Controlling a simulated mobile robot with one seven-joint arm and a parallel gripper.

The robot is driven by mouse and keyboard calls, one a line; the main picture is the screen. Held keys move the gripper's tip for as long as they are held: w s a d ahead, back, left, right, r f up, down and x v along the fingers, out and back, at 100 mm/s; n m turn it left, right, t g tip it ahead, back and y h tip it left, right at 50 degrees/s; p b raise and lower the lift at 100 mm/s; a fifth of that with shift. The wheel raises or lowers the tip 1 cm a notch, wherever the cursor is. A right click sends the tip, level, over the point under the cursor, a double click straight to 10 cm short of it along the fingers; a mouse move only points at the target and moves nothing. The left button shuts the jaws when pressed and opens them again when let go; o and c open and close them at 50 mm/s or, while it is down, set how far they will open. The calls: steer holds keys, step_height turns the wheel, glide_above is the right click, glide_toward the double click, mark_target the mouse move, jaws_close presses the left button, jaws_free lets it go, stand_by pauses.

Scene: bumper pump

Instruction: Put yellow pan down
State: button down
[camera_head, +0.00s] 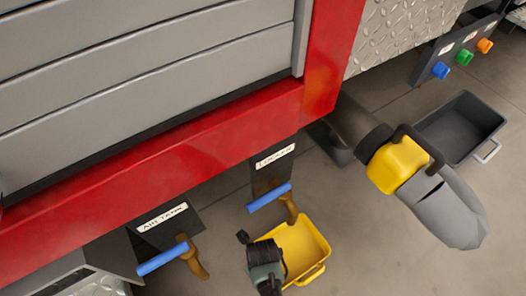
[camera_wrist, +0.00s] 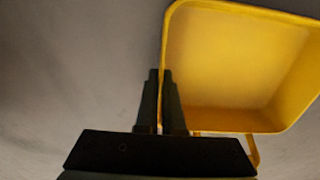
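The yellow pan (camera_head: 305,243) is a shallow tray with a handle at its lower edge, near the bottom middle of the head view. In the wrist view the pan (camera_wrist: 235,60) fills the upper right. My gripper (camera_head: 282,266) is at the pan's left side. In the wrist view the fingers of my gripper (camera_wrist: 160,75) are close together with the pan's left rim between them, one finger outside and one inside. The pan looks empty. I cannot tell whether its bottom touches the floor.
A red-framed vehicle body (camera_head: 200,130) overhangs at the upper left. Blue-handled levers (camera_head: 269,197) (camera_head: 162,258) hang below it. A grey hose with a yellow block (camera_head: 397,164) and a dark grey pan (camera_head: 460,127) are at the right. Grey floor (camera_head: 390,265) is clear at lower right.

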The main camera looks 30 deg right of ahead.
steer(key=shift+f, duration=0.15)
steer(key=c, duration=1)
jaws_free()
steer(key=shift+c, duration=0.2)
step_height(320, 180, up, 12)
steer(key=p, duration=0.9)
steer(key=shift+r, duration=0.2)
